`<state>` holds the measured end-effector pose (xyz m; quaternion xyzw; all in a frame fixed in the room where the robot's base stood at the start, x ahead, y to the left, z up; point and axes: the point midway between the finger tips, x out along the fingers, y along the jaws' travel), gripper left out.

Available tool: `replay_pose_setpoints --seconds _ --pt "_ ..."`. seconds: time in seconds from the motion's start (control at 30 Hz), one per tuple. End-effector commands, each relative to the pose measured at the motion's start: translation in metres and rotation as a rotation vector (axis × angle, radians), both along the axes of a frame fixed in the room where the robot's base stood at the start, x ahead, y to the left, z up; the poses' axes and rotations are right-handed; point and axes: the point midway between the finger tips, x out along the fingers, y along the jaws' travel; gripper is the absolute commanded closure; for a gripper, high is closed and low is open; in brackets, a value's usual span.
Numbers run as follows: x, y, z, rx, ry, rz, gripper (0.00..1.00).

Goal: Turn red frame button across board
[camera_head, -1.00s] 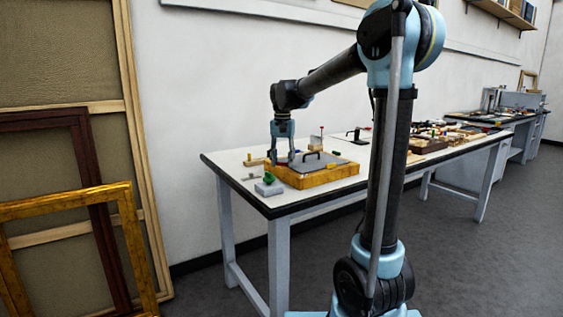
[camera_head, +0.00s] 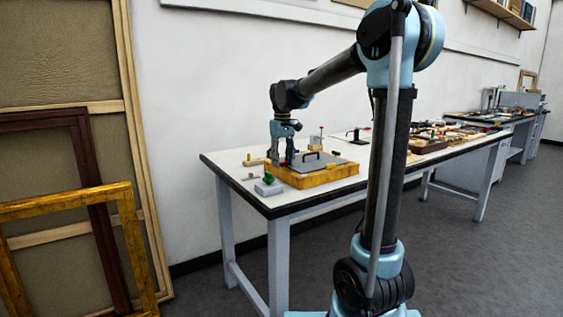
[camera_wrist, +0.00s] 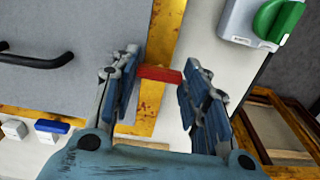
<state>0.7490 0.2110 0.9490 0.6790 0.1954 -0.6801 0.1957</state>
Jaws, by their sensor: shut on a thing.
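The red frame button (camera_wrist: 160,74) sits on the gilt frame in the wrist view, a short bar running left to right between my two fingers. My gripper (camera_wrist: 162,84) is shut on it, one finger pad at each end. In the head view my gripper (camera_head: 282,162) points down at the left end of the gilt frame (camera_head: 330,177).
A black handle (camera_head: 311,155) stands up from the board. A grey box with a green knob (camera_head: 268,180) stands at the table's front left corner, close to the frame. A red-topped post (camera_head: 321,132) rises behind. Other tools crowd the table's far right.

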Motion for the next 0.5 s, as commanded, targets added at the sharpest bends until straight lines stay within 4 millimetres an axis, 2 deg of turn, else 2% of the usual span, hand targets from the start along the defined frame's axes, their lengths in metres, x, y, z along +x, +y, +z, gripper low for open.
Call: replay_pose_setpoints --seconds 0.5 --pt "0.0018 0.0011 0.0009 0.002 -0.003 0.05 0.82"
